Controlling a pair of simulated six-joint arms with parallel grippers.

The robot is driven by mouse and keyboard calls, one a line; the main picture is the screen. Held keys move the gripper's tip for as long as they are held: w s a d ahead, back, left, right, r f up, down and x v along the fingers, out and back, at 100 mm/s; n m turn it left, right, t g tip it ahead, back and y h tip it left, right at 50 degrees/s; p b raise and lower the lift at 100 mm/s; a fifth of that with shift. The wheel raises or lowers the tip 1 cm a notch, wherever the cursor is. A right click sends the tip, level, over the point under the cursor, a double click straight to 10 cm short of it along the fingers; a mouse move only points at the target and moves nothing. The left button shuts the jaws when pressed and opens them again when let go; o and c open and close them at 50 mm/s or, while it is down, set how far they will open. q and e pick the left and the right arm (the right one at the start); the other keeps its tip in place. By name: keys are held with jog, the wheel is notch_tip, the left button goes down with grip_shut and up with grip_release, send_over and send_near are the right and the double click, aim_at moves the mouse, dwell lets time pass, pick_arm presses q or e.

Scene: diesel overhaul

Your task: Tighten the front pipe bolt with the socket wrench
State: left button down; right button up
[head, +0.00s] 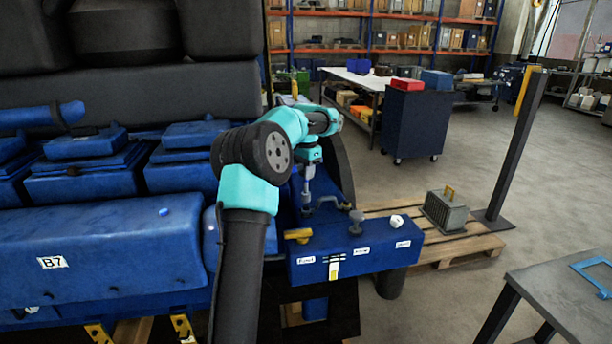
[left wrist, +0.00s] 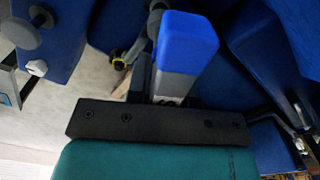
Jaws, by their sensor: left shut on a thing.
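My left gripper (head: 309,163) points down over the blue engine block (head: 345,262). It is shut on a tool, which I take to be the socket wrench; its thin grey shaft (head: 307,190) hangs below the jaws in the head view. In the left wrist view the held tool shows a blue end (left wrist: 186,42) and a grey body (left wrist: 173,87) beyond the black gripper bar (left wrist: 158,121). A grey bent pipe (head: 330,202) lies just right of the shaft's lower end. I cannot tell whether the tool touches a bolt; the bolt is not distinguishable. My right gripper is out of view.
On the blue block are a yellow handle (head: 298,235), a grey knob (head: 356,220) and a white cap (head: 397,221). A dark wheel-like part stands behind my gripper. A pallet (head: 460,247) with a grey finned part (head: 445,213) lies to the right; a grey table (head: 565,300) is at lower right.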

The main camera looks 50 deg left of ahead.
pick_arm(q)
jog(key=shift+r, duration=0.15)
jog(key=shift+r, duration=3)
jog(key=s+d, duration=0.4)
jog(key=d, duration=0.1)
jog(key=shift+s, duration=0.35)
jog(key=shift+w+d, duration=0.1)
jog(key=shift+d, duration=0.1)
